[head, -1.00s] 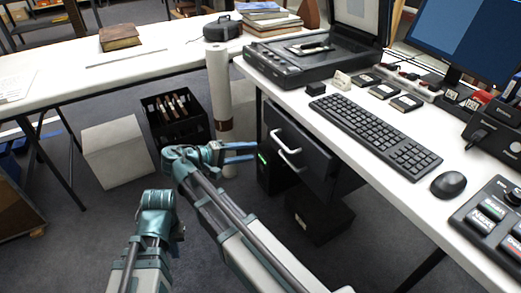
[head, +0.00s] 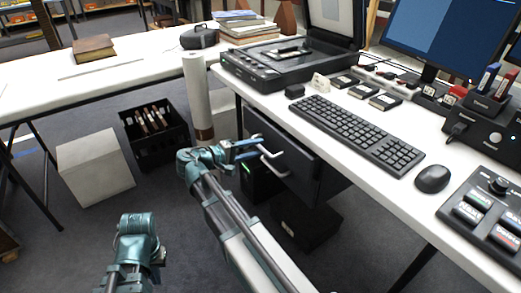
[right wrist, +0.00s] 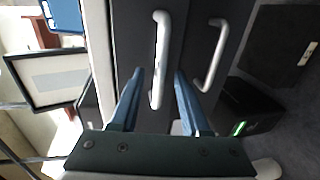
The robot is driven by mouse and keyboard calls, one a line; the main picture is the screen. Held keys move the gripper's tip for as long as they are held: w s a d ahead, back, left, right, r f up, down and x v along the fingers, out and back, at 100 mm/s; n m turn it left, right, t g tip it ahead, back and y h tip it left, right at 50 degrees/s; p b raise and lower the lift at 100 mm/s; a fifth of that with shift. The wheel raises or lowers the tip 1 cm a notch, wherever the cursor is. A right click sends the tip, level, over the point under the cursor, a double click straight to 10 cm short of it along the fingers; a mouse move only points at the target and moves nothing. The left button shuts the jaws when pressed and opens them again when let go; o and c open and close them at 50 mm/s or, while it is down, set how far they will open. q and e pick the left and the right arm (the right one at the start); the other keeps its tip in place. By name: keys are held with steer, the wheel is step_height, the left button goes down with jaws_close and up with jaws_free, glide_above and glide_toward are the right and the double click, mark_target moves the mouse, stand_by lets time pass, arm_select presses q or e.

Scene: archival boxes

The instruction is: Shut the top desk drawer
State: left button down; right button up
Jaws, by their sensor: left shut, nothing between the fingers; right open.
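The dark desk drawer unit (head: 302,168) hangs under the right part of the white desk. In the right wrist view, turned sideways, the top drawer (right wrist: 135,30) has a pale bar handle (right wrist: 160,50); a second handle (right wrist: 214,55) is on the lower drawer. My right gripper (head: 256,149) is open at the drawer front. Its blue fingers (right wrist: 160,72) lie on either side of the top handle, with a gap to it on both sides. How far the drawer stands out is hard to tell. My left gripper (head: 138,228) is low at the left, empty, fingers hidden.
A black crate (head: 160,145) of rolls, a pale box (head: 95,168) and a tall white roll (head: 196,95) stand left of the drawers. A dark box (head: 305,222) sits on the floor below. A keyboard (head: 360,135) and scanner (head: 285,62) are on the desk.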

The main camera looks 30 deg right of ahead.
steer(key=shift+x, duration=1.3)
jaws_close()
stand_by(0.5)
